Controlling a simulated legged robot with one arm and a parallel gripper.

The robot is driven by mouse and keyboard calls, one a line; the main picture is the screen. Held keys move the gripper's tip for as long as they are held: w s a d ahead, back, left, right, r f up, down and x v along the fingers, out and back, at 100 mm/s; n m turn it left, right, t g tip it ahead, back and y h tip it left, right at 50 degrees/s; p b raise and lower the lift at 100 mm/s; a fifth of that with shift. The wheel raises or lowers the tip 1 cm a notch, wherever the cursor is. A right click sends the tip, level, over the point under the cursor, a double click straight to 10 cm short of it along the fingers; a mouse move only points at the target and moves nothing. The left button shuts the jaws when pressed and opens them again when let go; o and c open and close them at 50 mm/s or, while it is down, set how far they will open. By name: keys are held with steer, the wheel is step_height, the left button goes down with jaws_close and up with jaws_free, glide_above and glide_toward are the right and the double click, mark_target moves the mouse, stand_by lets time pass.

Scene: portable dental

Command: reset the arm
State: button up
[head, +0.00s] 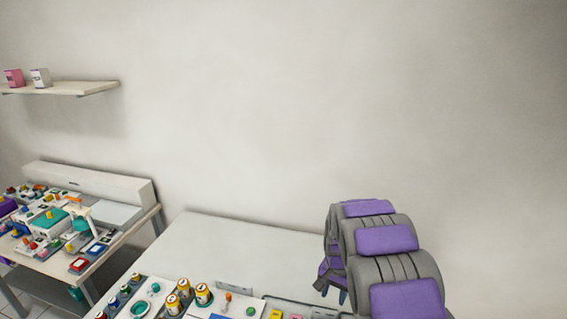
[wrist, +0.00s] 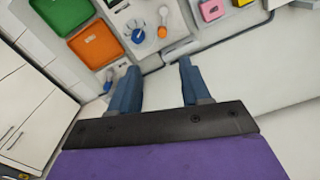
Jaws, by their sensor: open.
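My gripper (wrist: 157,78) shows in the wrist view with its two blue-grey fingers spread apart and nothing between them. In the head view my grey and purple arm is at the lower right, over the right part of the white worktop (head: 235,238). The gripper's tips there are mostly hidden behind the arm links. In the wrist view the fingers point toward a tray section with a blue round item (wrist: 138,36) and an orange-handled tool (wrist: 163,31). I cannot tell how high the fingers are above it.
Several cans (head: 203,294) stand at the worktop's front. Green (wrist: 62,14) and orange (wrist: 95,44) trays lie beyond the fingers. White cabinets (wrist: 32,118) stand at left. A cluttered side table (head: 120,240) and a wall shelf (head: 75,88) are at left. The worktop's back is clear.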

steer(key=s+a+r+n+b, duration=0.1)
steer(key=s+r+n, duration=0.1)
steer(key=s+r, duration=0.55)
steer(key=s+a+r+n+b, duration=0.1)
steer(key=s+r, duration=0.4)
steer(key=s, duration=0.6)
steer(key=s+a+r+n, duration=0.1)
steer(key=s+n, duration=0.1)
steer(key=s, duration=0.9)
steer(key=s+a+n+g+b, duration=0.1)
steer(key=s+n, duration=0.1)
steer(key=s, duration=0.9)
steer(key=shift+a+r+g, duration=0.25)
steer(key=shift+r+g, duration=0.05)
steer(key=shift+r, duration=0.05)
steer(key=shift+w+d, duration=0.1)
